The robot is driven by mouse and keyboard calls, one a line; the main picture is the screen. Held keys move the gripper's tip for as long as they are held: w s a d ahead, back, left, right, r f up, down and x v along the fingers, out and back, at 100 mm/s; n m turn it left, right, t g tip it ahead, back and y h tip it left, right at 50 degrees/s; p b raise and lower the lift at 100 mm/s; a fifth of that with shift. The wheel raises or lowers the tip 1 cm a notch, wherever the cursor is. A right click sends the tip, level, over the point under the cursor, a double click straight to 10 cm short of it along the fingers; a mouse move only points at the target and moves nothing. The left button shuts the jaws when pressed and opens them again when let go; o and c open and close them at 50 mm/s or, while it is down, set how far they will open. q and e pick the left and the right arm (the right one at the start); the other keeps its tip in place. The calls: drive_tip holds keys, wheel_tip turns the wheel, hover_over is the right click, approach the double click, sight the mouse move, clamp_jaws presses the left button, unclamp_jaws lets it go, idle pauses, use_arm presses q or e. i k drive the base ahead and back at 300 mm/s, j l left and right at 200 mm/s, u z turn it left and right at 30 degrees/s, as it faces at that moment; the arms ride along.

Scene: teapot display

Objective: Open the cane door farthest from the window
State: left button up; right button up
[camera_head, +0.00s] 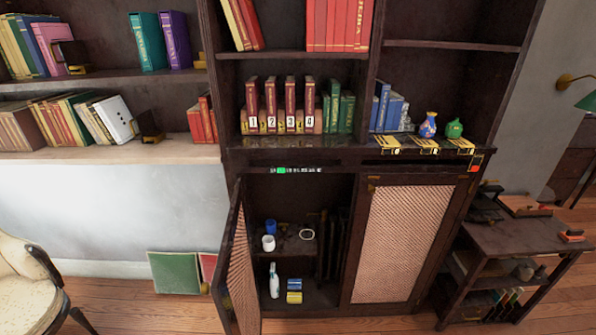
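A dark wooden cabinet under the bookshelves has two cane doors. The left cane door (241,275) is swung outward on its left side and stands open, seen nearly edge-on. The right cane door (403,245) is shut, with its woven panel facing me. No window is in view, so I cannot tell which door is farther from it. Neither gripper is in view.
Inside the open half stand a white cup (268,243), a blue cup (271,227), a white bottle (274,281) and small cans (294,290). A low side table (520,237) is close to the right. A cream chair (22,285) stands at the lower left.

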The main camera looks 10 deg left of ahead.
sight(402, 222)
drive_tip(key=j+z, duration=0.1)
drive_tip(key=j, duration=0.85)
drive_tip(key=j+z, duration=0.15)
drive_tip(key=j, duration=0.75)
drive_tip(key=i+l, duration=0.1)
drive_tip(key=l, duration=0.4)
drive_tip(key=i+l, duration=0.15)
drive_tip(key=l, duration=0.3)
drive_tip(key=i+l, duration=0.1)
drive_tip(key=l, duration=0.4)
drive_tip(key=i+l, duration=0.1)
drive_tip(key=l, duration=0.4)
drive_tip(key=i+l, duration=0.15)
drive_tip(key=l, duration=0.15)
drive_tip(key=i+l, duration=0.15)
drive_tip(key=l, duration=0.15)
drive_tip(key=i+l, duration=0.15)
drive_tip(key=l, duration=0.1)
